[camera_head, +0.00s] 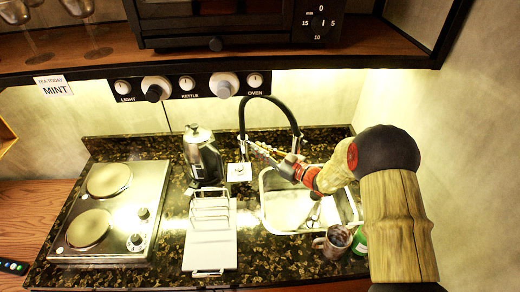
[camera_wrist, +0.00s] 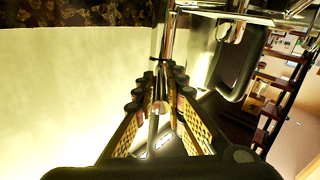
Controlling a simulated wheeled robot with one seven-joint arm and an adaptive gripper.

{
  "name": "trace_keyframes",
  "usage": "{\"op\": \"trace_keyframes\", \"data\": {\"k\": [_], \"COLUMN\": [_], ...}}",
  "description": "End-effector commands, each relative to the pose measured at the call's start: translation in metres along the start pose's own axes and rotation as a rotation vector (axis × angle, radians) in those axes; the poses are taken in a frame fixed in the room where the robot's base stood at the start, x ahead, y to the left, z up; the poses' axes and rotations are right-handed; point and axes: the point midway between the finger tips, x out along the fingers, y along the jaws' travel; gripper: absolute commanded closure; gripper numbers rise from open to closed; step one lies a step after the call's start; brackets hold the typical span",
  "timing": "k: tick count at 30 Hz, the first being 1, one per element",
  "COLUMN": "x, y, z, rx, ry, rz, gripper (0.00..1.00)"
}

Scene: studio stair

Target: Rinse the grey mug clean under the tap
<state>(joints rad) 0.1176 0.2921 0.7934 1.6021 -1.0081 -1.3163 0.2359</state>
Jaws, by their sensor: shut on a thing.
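The mug (camera_head: 332,246), greyish with a brownish tint, stands upright on the counter in front of the sink (camera_head: 268,220); its inside is hard to make out. The tap (camera_head: 270,99) has a black arched hose behind the sink. My gripper (camera_head: 258,149) is at the tap's base, away from the mug. In the wrist view its patterned fingers (camera_wrist: 161,100) are closed around a thin metal rod with a round end, which looks like the tap lever (camera_wrist: 160,109). No water stream can be made out.
A green item (camera_head: 360,242) is right beside the mug, partly behind my arm. A rack (camera_head: 210,205) on a white board stands left of the sink. A kettle (camera_head: 202,155) and a two-plate hob (camera_head: 108,210) are farther left. A shelf with an oven overhangs the counter.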

Motion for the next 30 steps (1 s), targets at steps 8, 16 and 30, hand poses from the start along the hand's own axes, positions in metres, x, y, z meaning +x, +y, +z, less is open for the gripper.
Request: {"op": "trace_keyframes", "data": {"k": [8,16,30], "x": [0.000,0.001,0.002], "y": [0.000,-0.006,-0.017], "z": [0.000,-0.001,-0.002], "rx": [0.000,0.001,0.000], "ry": [0.000,-0.006,-0.029], "rz": [0.000,0.043,0.197], "gripper": [1.00,1.00,1.00]}}
